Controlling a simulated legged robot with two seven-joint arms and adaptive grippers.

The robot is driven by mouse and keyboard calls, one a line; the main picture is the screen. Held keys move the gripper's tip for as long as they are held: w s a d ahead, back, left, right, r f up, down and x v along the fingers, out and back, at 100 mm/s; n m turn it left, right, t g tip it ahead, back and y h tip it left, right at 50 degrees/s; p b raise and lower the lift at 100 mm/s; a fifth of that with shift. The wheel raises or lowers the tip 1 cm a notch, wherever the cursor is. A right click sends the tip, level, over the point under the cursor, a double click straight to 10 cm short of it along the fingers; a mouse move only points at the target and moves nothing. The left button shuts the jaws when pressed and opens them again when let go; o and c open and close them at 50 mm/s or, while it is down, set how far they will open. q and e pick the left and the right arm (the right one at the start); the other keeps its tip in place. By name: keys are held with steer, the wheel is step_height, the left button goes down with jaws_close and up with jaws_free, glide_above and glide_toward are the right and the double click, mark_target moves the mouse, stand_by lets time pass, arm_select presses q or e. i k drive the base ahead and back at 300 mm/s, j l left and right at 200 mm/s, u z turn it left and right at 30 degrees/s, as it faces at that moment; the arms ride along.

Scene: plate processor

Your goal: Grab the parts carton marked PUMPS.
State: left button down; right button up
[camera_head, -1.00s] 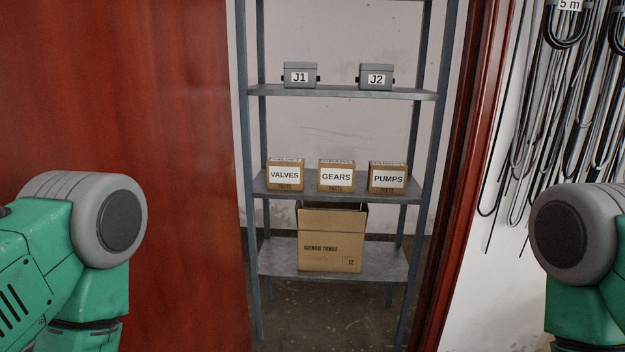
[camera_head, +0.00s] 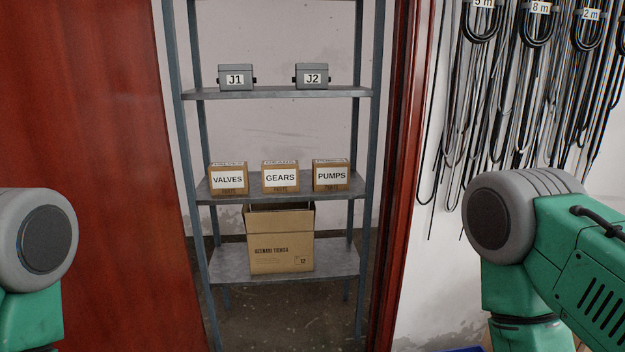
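The parts carton marked PUMPS (camera_head: 331,176) is a small brown box with a white label. It stands upright at the right end of the middle shelf (camera_head: 300,196), with the GEARS carton (camera_head: 280,177) and the VALVES carton (camera_head: 228,179) to its left. Nothing covers its front. Only green and grey links of my two arms show, at the left and right edges of the view. Neither of my grippers is in view, and both visible arm parts are apart from the shelf.
The metal rack stands in a doorway between a red door (camera_head: 85,150) and a red frame (camera_head: 402,180). Grey boxes J1 (camera_head: 236,78) and J2 (camera_head: 312,77) stand on the upper shelf. An open cardboard box (camera_head: 281,240) is on the lower shelf. Cables (camera_head: 520,95) hang at right.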

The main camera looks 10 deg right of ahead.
mark_target(327, 174)
steer(key=i+z, duration=0.15)
steer(key=z, duration=0.3)
steer(key=i+j+z, duration=0.1)
steer(key=z, duration=0.3)
steer(key=i+j+z, duration=0.1)
steer(key=z, duration=0.35)
steer(key=i, duration=0.05)
